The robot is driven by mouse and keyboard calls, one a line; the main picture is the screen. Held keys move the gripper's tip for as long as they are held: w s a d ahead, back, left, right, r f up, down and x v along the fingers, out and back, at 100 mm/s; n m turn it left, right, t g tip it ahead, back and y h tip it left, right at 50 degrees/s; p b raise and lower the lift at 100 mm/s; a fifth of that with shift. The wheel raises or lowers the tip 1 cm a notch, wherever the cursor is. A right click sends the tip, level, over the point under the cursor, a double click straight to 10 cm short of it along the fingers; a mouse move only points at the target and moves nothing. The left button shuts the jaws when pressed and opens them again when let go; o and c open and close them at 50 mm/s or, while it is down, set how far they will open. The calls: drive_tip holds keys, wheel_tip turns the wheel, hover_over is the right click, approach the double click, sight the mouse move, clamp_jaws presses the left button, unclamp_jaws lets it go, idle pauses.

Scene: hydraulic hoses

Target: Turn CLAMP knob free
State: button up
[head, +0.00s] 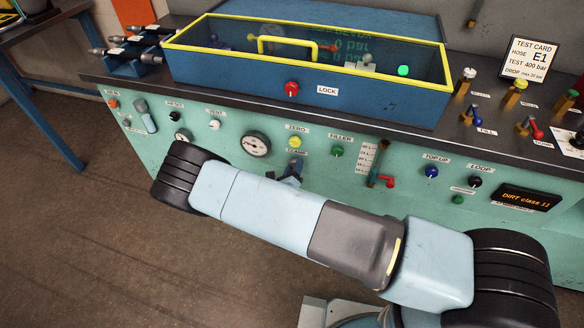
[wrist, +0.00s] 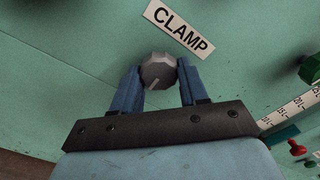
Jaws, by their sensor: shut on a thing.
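The CLAMP knob (wrist: 158,72) is a grey faceted knob with a pale pointer line, on the green panel under the white CLAMP label (wrist: 180,27) in the wrist view. The pointer line slants toward the lower left in that picture. My gripper (wrist: 157,80) has its two blue fingers on either side of the knob, shut on it. In the head view my gripper (head: 291,172) shows small at the panel below the ZERO button, and the knob itself is hidden there by the gripper and arm.
Nearby on the panel are a yellow ZERO button (head: 295,142), a green FILLER knob (head: 337,151), a gauge (head: 256,144) and a red-handled valve (head: 388,182). A blue box with a yellow-framed clear lid (head: 430,77) stands above on the bench.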

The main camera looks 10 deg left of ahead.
drive_tip(key=shift+a+r, duration=0.1)
drive_tip(key=shift+a, duration=0.15)
drive_tip(key=o, duration=1)
drive_tip(key=shift+d, duration=0.1)
drive_tip(key=shift+o, duration=0.3)
drive_tip(key=s+a, duration=0.1)
drive_tip(key=s, duration=1.2)
drive_tip(key=shift+s, duration=0.35)
drive_tip(key=shift+s, duration=0.1)
